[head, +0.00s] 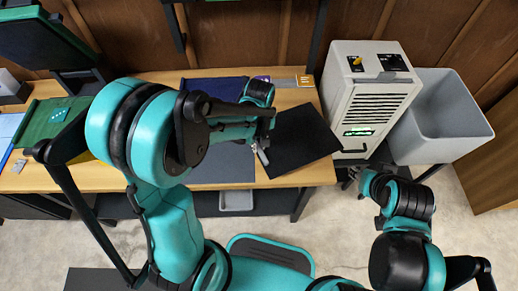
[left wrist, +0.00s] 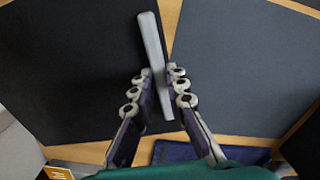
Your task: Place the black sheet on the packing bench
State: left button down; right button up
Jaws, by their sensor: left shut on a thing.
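The black sheet (head: 298,140) is at the right end of the wooden packing bench (head: 315,176), turned at an angle, with its right corner at or past the bench edge. In the left wrist view the sheet (left wrist: 70,65) fills the left side. My left gripper (head: 262,152) is at its inner edge, shut on a grey bar (left wrist: 153,50) along that edge. The fingers hide where bar and sheet meet. I cannot tell whether the sheet lies flat or is slightly raised. My right gripper (head: 350,178) is low beside the white machine, small and dark; its opening is unclear.
A dark grey mat (head: 225,174) lies beside the sheet, with a navy cloth (head: 200,83) behind. A green folder-like item (head: 50,125) is at the left. The white machine (head: 368,90) and a grey bin (head: 440,110) stand right of the bench.

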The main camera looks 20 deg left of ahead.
aim_at(259, 147)
pick_arm(q)
jog(key=shift+f+b, duration=0.4)
jog(key=shift+f, duration=1)
jog(key=shift+d+f, duration=0.1)
jog(key=shift+f, duration=0.05)
jog(key=c, duration=1.5)
grip_release()
jog(key=shift+c, duration=0.2)
